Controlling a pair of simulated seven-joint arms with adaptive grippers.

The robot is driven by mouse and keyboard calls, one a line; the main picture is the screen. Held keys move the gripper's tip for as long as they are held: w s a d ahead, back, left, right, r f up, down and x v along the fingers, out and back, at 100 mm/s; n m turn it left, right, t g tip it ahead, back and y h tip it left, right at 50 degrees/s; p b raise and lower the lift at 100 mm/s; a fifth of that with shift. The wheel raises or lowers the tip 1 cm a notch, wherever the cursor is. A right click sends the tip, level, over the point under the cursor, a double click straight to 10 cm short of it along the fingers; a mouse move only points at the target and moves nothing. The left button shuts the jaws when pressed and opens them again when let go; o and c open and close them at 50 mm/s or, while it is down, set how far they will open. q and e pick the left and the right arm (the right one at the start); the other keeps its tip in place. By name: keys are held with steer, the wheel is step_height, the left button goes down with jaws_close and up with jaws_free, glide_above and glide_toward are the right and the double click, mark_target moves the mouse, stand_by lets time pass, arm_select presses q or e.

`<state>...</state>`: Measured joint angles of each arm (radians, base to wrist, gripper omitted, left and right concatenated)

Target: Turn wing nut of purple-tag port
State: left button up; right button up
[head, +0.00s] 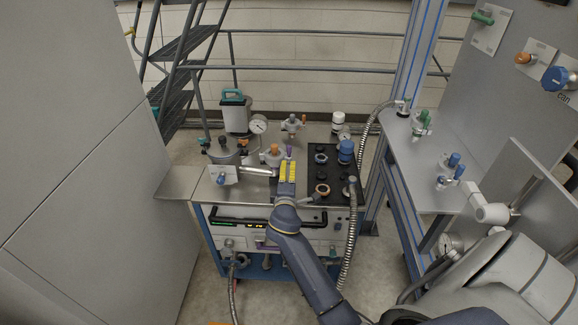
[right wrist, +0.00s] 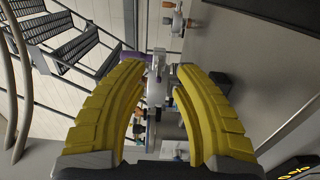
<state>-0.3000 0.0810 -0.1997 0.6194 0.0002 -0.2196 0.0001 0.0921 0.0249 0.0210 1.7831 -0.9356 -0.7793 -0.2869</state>
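The purple tag (head: 289,150) shows in the head view just beyond my right gripper (head: 288,165), on the cart top. In the right wrist view the purple tag (right wrist: 134,58) is beside the left fingertip, partly covered by it. A pale metal fitting (right wrist: 156,80), which looks like the tagged port with its wing nut, stands in the gap between the yellow fingers of my right gripper (right wrist: 158,72). The fingers are apart, with gaps visible on both sides of the fitting. The exact wing shape is too small to tell. My left gripper is not in view.
Close by on the cart top are an orange-knobbed fitting (head: 274,149), a black panel (head: 330,187) with knobs, a pressure gauge (head: 258,126) and a blue-capped fitting (head: 346,148). A ribbed hose (head: 352,235) hangs at the right. A grey wall panel (head: 75,150) bounds the left.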

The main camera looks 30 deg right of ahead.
steer(key=v, duration=0.8)
steer(key=shift+s, duration=0.1)
steer(key=shift+a, duration=0.1)
